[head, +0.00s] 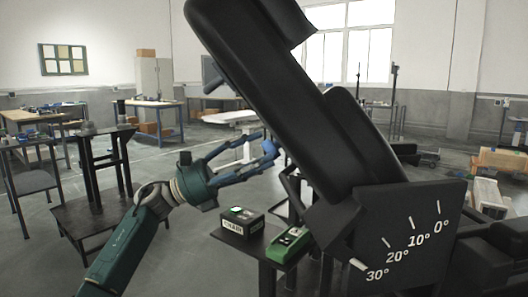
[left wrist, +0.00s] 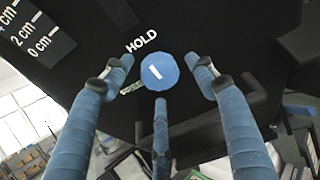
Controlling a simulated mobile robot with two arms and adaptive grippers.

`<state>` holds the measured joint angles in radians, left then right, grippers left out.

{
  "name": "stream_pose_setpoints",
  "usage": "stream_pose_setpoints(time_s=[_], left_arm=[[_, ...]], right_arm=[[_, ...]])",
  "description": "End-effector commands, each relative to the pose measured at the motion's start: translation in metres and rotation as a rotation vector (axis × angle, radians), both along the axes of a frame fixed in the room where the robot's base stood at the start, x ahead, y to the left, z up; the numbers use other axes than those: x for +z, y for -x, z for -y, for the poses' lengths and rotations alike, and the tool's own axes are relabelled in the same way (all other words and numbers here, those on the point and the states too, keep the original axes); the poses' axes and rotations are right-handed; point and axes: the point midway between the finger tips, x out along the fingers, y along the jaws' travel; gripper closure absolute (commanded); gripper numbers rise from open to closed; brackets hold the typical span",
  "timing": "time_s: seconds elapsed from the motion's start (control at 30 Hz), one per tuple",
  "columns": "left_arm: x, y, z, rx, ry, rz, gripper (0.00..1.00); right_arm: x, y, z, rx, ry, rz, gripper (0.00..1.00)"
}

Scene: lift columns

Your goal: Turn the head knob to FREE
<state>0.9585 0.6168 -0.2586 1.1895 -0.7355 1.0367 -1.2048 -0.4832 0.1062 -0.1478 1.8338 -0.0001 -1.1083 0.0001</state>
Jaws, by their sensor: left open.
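The head knob (left wrist: 160,72) is a round blue knob with a short white mark in the left wrist view. It sits on a black panel, and the mark slants to the upper left, toward the printed word HOLD (left wrist: 142,39). A second small label (left wrist: 132,87) at the knob's lower left is partly hidden and I cannot read it. My left gripper (left wrist: 161,92) is open, its three blue fingers spread about the knob with gaps to it. In the head view my left gripper (head: 262,149) reaches toward the black padded chair (head: 290,90). My right gripper is out of view.
A black plate with an angle scale (head: 410,240) is at the right. A box marked CHAIR (head: 243,224) and a green device (head: 288,244) stand on a small dark stand below my left gripper. A dark table (head: 97,135) is at the left.

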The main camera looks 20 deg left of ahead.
Motion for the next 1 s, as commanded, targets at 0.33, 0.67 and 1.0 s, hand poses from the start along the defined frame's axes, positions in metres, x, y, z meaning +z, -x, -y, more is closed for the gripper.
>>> stream_pose_setpoints(time_s=[0.33,0.67,1.0], left_arm=[[0.0046,-0.0056,0.0119,0.001,0.000,-0.002,0.43],[0.0040,-0.0053,0.0119,-0.001,-0.001,-0.003,0.87],[0.0029,-0.0056,0.0124,-0.021,0.008,-0.026,0.87]], right_arm=[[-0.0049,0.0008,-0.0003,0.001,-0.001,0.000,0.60],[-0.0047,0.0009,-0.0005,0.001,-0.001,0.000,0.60],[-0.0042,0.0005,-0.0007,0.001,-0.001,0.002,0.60]])
